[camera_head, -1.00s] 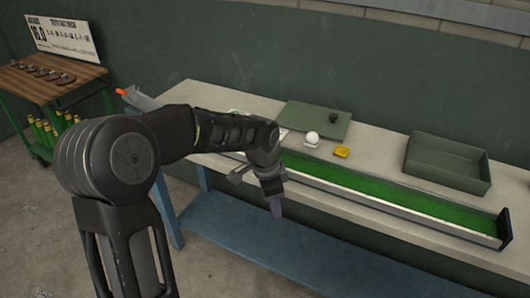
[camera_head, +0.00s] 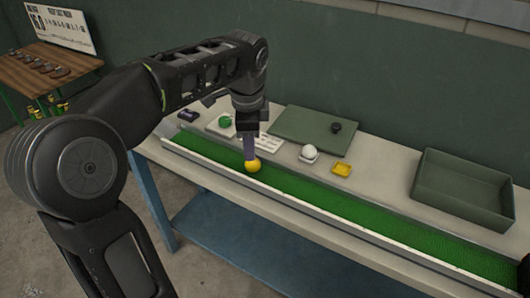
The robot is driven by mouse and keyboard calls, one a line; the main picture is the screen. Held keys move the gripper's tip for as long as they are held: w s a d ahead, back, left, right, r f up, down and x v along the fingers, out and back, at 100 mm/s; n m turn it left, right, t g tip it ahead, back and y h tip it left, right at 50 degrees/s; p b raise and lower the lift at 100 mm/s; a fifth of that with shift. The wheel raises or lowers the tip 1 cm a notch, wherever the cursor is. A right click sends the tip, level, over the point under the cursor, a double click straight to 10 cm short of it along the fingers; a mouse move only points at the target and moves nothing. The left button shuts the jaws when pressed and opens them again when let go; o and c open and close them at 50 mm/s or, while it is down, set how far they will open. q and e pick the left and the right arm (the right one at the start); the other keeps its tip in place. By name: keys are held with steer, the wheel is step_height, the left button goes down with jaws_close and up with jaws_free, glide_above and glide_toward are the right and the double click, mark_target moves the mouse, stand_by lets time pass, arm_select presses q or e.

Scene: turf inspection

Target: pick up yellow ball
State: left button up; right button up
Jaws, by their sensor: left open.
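The yellow ball (camera_head: 254,166) rests on the green turf strip of the long trough (camera_head: 300,188) on the bench. My left gripper (camera_head: 250,155) points down from above, with its fingers right at the ball. The near finger covers part of the ball's upper left side. The jaws are open, and I cannot tell whether a finger touches the ball.
A side table (camera_head: 45,70) stands far left.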

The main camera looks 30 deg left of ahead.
mark_target(253, 165)
arm_select(q)
steer(key=shift+w, duration=0.25)
steer(key=shift+a+f, duration=0.15)
steer(key=shift+f, duration=1.1)
steer(key=shift+f, duration=0.1)
steer(key=f, duration=0.2)
steer(key=w+f, duration=0.1)
steer(key=f, duration=0.2)
steer(key=shift+a, duration=0.2)
steer(key=shift+r, duration=0.1)
steer(key=shift+c, duration=0.4)
jaws_close()
